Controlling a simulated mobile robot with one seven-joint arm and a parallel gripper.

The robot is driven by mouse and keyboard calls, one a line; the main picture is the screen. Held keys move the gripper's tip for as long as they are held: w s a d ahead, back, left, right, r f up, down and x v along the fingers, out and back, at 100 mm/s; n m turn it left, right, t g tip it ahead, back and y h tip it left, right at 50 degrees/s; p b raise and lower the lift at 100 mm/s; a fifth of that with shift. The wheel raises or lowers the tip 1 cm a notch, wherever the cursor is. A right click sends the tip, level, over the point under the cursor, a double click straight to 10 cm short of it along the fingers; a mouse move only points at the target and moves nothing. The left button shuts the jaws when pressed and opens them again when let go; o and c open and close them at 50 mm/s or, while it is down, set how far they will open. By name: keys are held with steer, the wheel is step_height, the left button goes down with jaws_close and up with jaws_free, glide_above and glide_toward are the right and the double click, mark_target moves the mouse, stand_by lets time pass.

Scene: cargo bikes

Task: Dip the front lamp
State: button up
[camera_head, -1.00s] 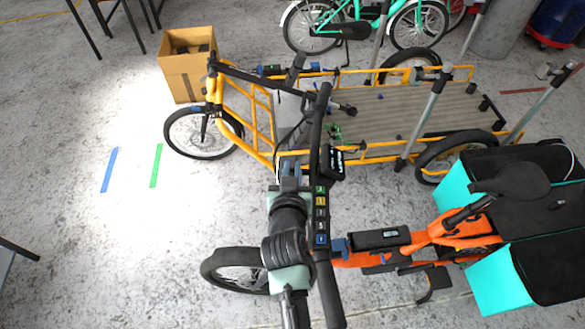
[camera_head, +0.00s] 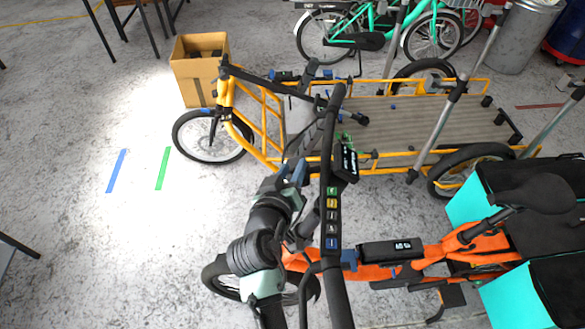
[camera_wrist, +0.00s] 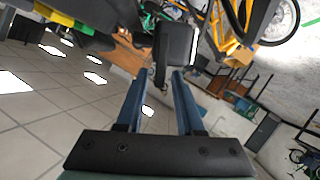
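An orange cargo bike (camera_head: 440,250) stands at the lower right, its dark handlebar (camera_head: 328,150) running up the picture. The bar carries a small display (camera_head: 345,162) and a strip of coloured buttons (camera_head: 331,217). My gripper (camera_head: 297,172) is just left of the bar, blue fingers toward it. In the wrist view my gripper (camera_wrist: 159,74) has its two blue fingers apart with nothing between them. A dark boxy part (camera_wrist: 177,45) is just beyond the tips; it may be the front lamp, but I cannot be sure. My arm hides the bike's front in the head view.
A bright light patch (camera_head: 110,215) lies on the floor at left, covering blue tape (camera_head: 117,171) and green tape (camera_head: 162,168). A yellow cargo bike (camera_head: 275,115) stands close behind the handlebar. A cardboard box (camera_head: 199,83) is at the back left. Open floor lies left.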

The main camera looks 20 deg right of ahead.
steer(key=shift+o, duration=0.2)
steer(key=b+v, duration=0.3)
steer(key=v, duration=1)
steer(key=shift+w+r, duration=0.1)
stand_by(0.3)
steer(key=w+a+r+t+y, duration=0.2)
steer(key=w+r+t, duration=0.15)
steer(key=r, duration=0.75)
steer(key=w+a+r+t+y, duration=0.1)
steer(key=w+a+r+t, duration=0.2)
steer(key=r, duration=0.9)
steer(key=s+a+r+t+y, duration=0.1)
steer(key=s+r+t, duration=0.2)
steer(key=r, duration=0.5)
steer(key=s+a+r+n+t+y, duration=0.1)
steer(key=s+r+t+y, duration=0.1)
steer(key=r, duration=0.6)
steer(key=s+r+t+y, duration=0.2)
steer(key=s+r+t, duration=0.2)
steer(key=r, duration=0.3)
steer(key=shift+s+a+r, duration=0.4)
steer(key=shift+s, duration=0.05)
